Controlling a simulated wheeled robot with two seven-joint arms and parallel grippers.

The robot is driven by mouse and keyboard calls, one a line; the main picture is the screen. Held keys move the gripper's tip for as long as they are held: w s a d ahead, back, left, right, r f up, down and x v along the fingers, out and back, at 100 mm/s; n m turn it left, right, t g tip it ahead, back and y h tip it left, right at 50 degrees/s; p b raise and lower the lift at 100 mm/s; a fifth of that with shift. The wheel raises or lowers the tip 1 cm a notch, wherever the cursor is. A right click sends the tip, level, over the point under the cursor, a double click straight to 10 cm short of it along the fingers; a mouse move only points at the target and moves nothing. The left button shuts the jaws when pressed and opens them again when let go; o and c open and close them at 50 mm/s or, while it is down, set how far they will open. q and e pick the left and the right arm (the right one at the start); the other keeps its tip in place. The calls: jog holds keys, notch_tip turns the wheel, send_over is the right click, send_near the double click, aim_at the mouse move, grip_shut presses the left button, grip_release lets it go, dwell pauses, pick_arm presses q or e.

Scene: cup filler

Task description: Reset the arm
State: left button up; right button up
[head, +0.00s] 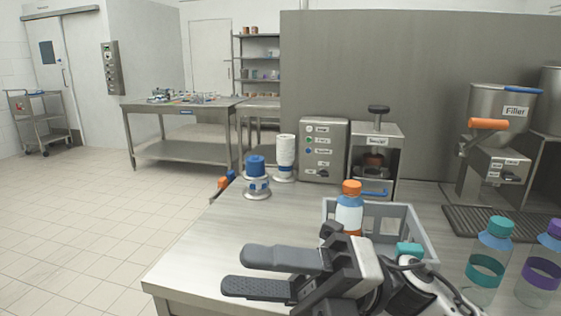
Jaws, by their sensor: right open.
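My right gripper (240,272) reaches in from the lower right over the front of the steel table (190,258). Its two grey fingers point left and are apart, with nothing between them. Behind it stands a grey crate (415,232), partly hidden by my gripper and arm. A teal cap (410,249) shows just behind my arm. My left gripper is not in view.
Bottles with a teal cap (488,262) and a purple cap (545,268) stand at the right. A filler machine (495,130), a sealer (374,150) and a control box (322,150) stand at the back. A blue-topped device (257,178) is near the left edge. The table's front left is clear.

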jog(key=w+d+f+m+t+h, duration=0.45)
jog(key=f+m+t, duration=0.25)
jog(key=m+t, duration=0.65)
jog(key=w+d+f+m+t+h, duration=0.4)
jog(key=f+m+t, duration=0.45)
jog(key=m, duration=0.75)
jog(key=s+d+f+m+g+h, duration=0.3)
jog(key=s+f+m, duration=0.3)
jog(key=f, duration=0.5)
jog(key=s+d+f+m+g+h, duration=0.2)
jog(key=s+d+f+m+h, duration=0.2)
jog(key=f, duration=0.8)
jog(key=shift+s+d+m+g+h, duration=0.35)
jog(key=shift+s+m+h, duration=0.5)
jog(key=shift+s+h, duration=0.35)
